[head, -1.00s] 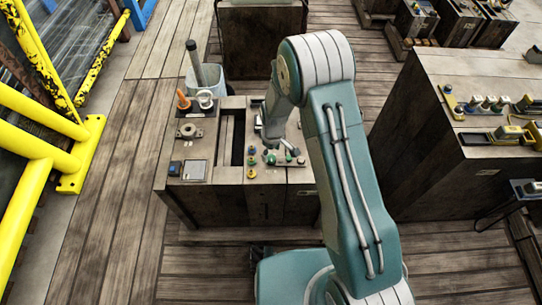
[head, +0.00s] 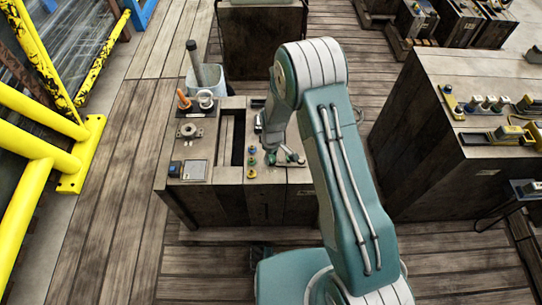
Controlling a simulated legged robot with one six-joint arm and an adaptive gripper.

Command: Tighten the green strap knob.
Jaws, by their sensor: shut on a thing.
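My gripper (head: 284,157) is small in the head view, low over the right part of the wooden cabinet top (head: 228,173). It is shut on the green strap knob, as far as I can see. The gripper and arm cover most of the knob, so its shape and seating cannot be made out. A column of small coloured knobs (head: 252,161) stands just left of my gripper, apart from it.
A larger bench (head: 460,80) stands right. Yellow railing (head: 40,120) is at left.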

